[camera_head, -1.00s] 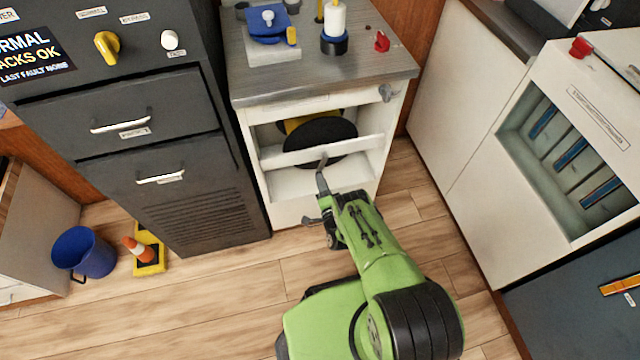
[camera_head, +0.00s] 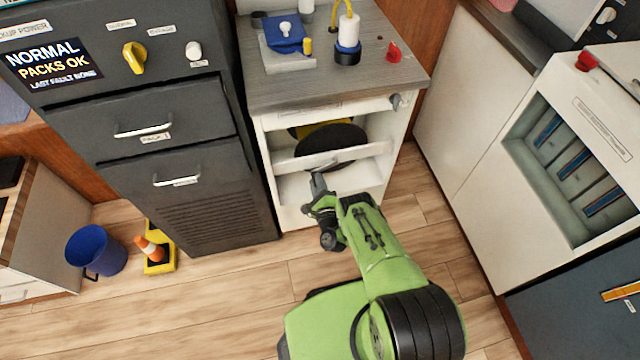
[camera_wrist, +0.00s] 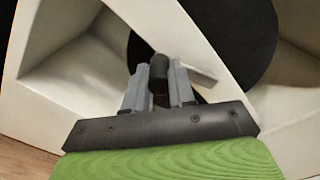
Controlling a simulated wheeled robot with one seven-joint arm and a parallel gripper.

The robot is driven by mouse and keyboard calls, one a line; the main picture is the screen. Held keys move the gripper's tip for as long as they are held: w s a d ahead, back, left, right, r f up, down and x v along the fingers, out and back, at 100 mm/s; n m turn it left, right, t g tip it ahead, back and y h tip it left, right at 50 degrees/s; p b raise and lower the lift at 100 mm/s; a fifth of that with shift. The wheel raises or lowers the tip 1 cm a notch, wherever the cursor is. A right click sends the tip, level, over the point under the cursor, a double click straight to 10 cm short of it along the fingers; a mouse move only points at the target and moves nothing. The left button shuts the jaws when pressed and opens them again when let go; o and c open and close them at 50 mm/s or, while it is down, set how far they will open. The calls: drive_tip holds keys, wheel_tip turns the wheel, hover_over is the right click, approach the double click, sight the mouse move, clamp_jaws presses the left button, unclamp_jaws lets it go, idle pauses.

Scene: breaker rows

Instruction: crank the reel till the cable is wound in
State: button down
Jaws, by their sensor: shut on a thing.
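The reel (camera_head: 335,140) sits in the open front of a white cabinet, a black disc with a yellow part behind it. A white crossbar partly hides it. In the wrist view the black disc (camera_wrist: 236,35) fills the upper right. My gripper (camera_head: 317,183) is at the cabinet front, just below the crossbar. In the wrist view its grey fingers (camera_wrist: 157,85) are shut on a dark, round crank handle (camera_wrist: 158,70). A light grey crank arm (camera_wrist: 200,76) shows behind the right finger. I cannot make out how much cable is on the reel.
The cabinet's grey top (camera_head: 320,85) holds a white cylinder with a blue collar (camera_head: 348,45), a yellow cord and a red knob (camera_head: 393,52). A dark drawer unit (camera_head: 185,180) stands close left. A blue bucket (camera_head: 96,250) and cone (camera_head: 148,248) stand on the floor.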

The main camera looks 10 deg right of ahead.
drive_tip(key=shift+a+r+m+p, duration=0.25)
drive_tip(key=shift+r+m, duration=0.35)
drive_tip(key=shift+m, duration=0.3)
drive_tip(key=c, duration=0.9)
unclamp_jaws()
drive_tip(key=shift+r, duration=0.1)
drive_tip(key=shift+c, duration=0.2)
